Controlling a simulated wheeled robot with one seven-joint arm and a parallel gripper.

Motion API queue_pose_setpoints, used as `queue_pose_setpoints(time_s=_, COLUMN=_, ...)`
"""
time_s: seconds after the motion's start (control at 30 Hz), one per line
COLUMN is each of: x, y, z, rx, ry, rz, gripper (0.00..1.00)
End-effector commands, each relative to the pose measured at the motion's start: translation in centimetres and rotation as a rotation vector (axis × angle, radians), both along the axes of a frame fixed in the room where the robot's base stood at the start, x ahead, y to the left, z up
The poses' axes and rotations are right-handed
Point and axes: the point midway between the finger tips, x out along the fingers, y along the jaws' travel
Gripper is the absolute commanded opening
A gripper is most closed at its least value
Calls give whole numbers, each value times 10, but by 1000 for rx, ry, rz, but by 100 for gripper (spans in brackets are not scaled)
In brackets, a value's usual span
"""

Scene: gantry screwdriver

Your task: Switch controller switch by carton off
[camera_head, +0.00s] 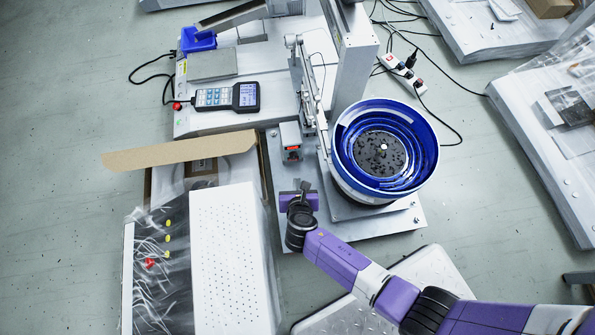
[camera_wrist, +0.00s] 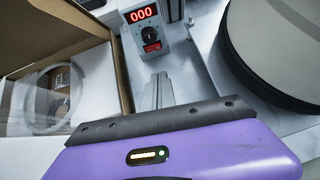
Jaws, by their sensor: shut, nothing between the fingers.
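The controller is a small grey box (camera_head: 290,134) beside the carton, in the middle of the head view. In the wrist view its front panel shows a lit red 000 display (camera_wrist: 143,15), a black knob (camera_wrist: 147,33) and a small red switch (camera_wrist: 152,47) below the knob. The open cardboard carton (camera_head: 226,145) stands left of the controller and also shows in the wrist view (camera_wrist: 88,22). My gripper (camera_head: 304,187) is shut and empty. In the wrist view its closed fingers (camera_wrist: 158,88) point at the controller's front, apart from it and just below the switch.
A blue bowl feeder (camera_head: 423,150) stands close right of the controller. A white perforated box (camera_head: 232,260) is to the left of my arm, near the carton. A handheld pendant (camera_head: 228,97) lies behind the carton. A power strip (camera_head: 402,72) and cables are on the floor.

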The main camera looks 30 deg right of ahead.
Motion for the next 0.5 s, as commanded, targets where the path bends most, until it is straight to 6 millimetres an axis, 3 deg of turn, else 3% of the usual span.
queue_pose_setpoints(time_s=0.03, x=7, y=-4, z=-14, rx=0, ry=-1, rz=-4, gripper=0)
queue_pose_setpoints(time_s=0.33, x=44, y=-21, z=-51, rx=1, ry=0, rz=-4, gripper=0)
queue_pose_setpoints(time_s=0.5, x=66, y=-31, z=-50, rx=2, ry=-2, rz=-2, gripper=0)
